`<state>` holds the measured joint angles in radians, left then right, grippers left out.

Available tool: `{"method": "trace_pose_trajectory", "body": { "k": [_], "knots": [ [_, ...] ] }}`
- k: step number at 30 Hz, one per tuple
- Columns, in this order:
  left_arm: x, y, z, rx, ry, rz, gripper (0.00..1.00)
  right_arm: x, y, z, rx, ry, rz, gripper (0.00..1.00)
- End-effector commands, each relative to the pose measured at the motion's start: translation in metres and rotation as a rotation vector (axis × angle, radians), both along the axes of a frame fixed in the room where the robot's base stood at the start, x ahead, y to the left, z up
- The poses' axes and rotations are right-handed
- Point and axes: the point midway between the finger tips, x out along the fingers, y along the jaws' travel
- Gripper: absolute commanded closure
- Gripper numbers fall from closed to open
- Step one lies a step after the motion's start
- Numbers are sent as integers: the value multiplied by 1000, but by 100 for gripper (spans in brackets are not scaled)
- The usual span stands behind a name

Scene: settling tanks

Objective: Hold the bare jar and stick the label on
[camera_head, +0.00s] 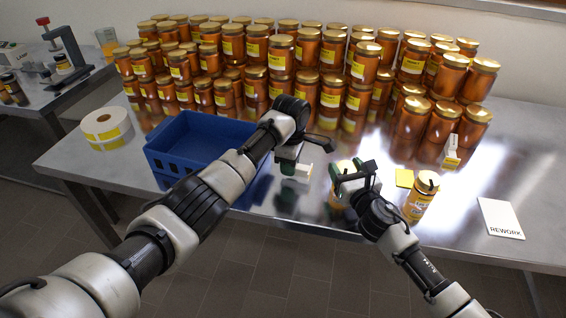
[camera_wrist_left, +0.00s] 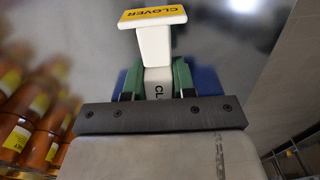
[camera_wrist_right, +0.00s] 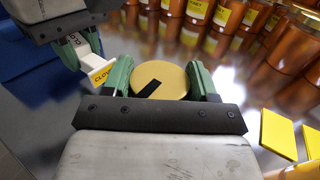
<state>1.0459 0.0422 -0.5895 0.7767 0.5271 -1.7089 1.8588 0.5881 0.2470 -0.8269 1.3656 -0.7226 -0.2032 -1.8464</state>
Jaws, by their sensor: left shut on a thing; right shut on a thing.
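My left gripper (camera_head: 291,160) is shut on a white label applicator (camera_head: 299,170). In the left wrist view the applicator (camera_wrist_left: 154,45) carries a yellow label (camera_wrist_left: 151,13) reading CLOVER on its flat end. My right gripper (camera_head: 352,178) is shut around a honey jar (camera_head: 336,198) with a gold lid, mostly hidden by the gripper in the head view. In the right wrist view the lid (camera_wrist_right: 160,80) lies between the fingers and has a black strip. The label is to the left of this jar, apart from it. The jar's side is largely hidden.
A blue crate (camera_head: 168,160) and a label roll (camera_head: 107,128) are at left. A labelled jar (camera_head: 421,195), a yellow square (camera_head: 404,178), a REWORK card (camera_head: 500,218) and another white applicator (camera_head: 451,153) are at right. Several stacked jars (camera_head: 281,55) line the back.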

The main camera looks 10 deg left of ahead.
Motion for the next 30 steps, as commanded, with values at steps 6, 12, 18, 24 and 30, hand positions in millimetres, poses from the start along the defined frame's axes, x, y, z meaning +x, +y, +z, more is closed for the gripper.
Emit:
{"method": "trace_pose_trajectory", "body": {
  "k": [6, 12, 18, 24, 30],
  "knots": [
    [-2, -23, -1, -1, 1, -1, 94, -2, 0, -9, -6, 14, 0, 75],
    [-4, -40, -1, -1, 1, 0, 94, -2, 0, -9, -6, 14, 0, 75],
    [-4, -50, -1, 0, 1, 0, 94, -2, 0, -9, -6, 14, 0, 75],
    [-4, -52, -1, 0, 0, 0, 94, -2, 0, -9, -6, 14, 0, 75],
    [-4, -52, -1, 0, 0, 0, 94, -2, 0, -9, -6, 14, 0, 75]
  ]
}}
